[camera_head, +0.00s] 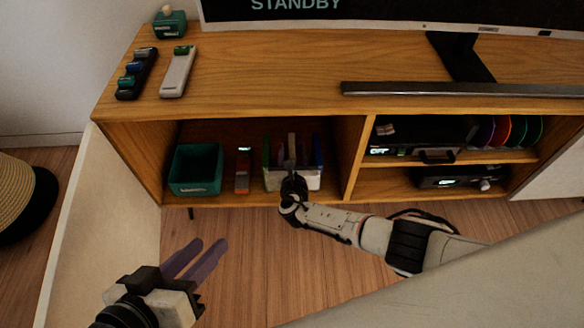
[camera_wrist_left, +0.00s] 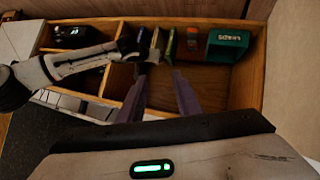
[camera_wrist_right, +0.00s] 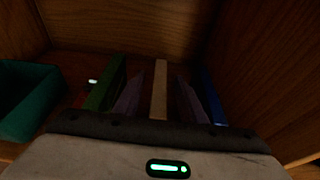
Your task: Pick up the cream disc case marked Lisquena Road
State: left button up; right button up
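The cream disc case (camera_wrist_right: 160,88) stands upright between the two purple fingers of my right gripper (camera_wrist_right: 159,100) in the right wrist view. Gaps show on both sides of the case, so the fingers are open and apart from it. I cannot read any marking on it. A green case (camera_wrist_right: 106,84) stands left of the fingers and a blue case (camera_wrist_right: 212,98) right of them. My left gripper (camera_head: 196,258) is open and empty, low in front of the cabinet.
A wooden divider (camera_head: 353,155) bounds the bay on the right. Remotes (camera_head: 177,72) and a soundbar (camera_head: 450,89) lie on top. An open door (camera_head: 105,220) is at left.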

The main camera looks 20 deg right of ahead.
jog(key=shift+w+d+f, duration=0.1)
jog(key=shift+w+f, duration=0.05)
jog(key=shift+w, duration=0.3)
grip_shut()
